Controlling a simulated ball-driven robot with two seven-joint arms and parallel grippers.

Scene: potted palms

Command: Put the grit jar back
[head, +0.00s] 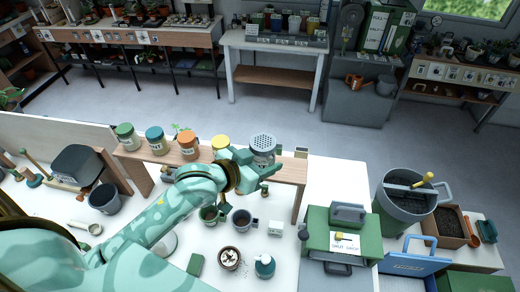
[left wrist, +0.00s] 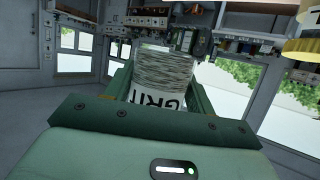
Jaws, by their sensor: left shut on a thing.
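The grit jar (head: 262,148) has a grey perforated lid and is held at the right part of the wooden shelf (head: 286,170). My left gripper (head: 262,163) is shut on it. My right gripper is not in view.
A small card or block (head: 301,152) stands at the shelf's right end. A green box (head: 338,235) stands to the right.

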